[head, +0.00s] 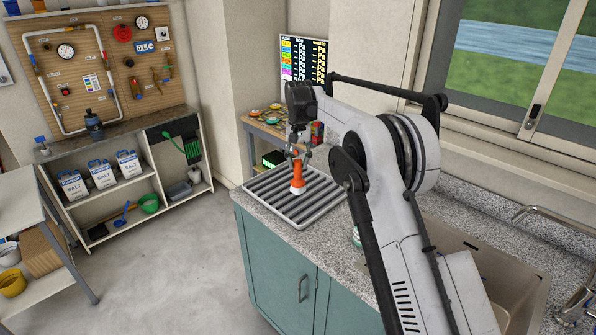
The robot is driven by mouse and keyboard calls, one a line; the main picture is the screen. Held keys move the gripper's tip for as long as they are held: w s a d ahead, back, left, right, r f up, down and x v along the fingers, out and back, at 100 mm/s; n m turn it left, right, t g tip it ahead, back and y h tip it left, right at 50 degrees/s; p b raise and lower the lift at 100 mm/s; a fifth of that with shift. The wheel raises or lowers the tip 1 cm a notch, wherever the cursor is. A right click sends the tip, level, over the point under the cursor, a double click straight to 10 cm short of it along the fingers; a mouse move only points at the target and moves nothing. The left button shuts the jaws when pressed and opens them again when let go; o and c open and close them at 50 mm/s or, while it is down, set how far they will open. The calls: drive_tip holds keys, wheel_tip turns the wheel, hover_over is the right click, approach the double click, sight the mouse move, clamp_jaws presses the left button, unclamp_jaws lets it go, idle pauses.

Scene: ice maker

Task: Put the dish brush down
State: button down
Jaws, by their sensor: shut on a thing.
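The dish brush (296,176) has an orange handle and a pale base. It stands roughly upright, handle up, over the grey ribbed drying tray (258,192) on the counter. My gripper (296,156) is above it, shut on the top of its handle. The brush's base looks close to the tray's ribs; I cannot tell whether it touches them. Part of the gripper is small and dark in this view.
The speckled counter (282,236) surrounds the tray, with a sink (480,270) at right. A wooden shelf unit (262,130) with small items and a red can (317,132) stand behind. The rest of the tray is bare.

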sight(298, 179)
drive_tip(key=shift+f+p, duration=0.4)
drive_tip(key=shift+f, duration=1.65)
drive_tip(key=shift+f, duration=0.15)
drive_tip(key=c, duration=1.4)
unclamp_jaws()
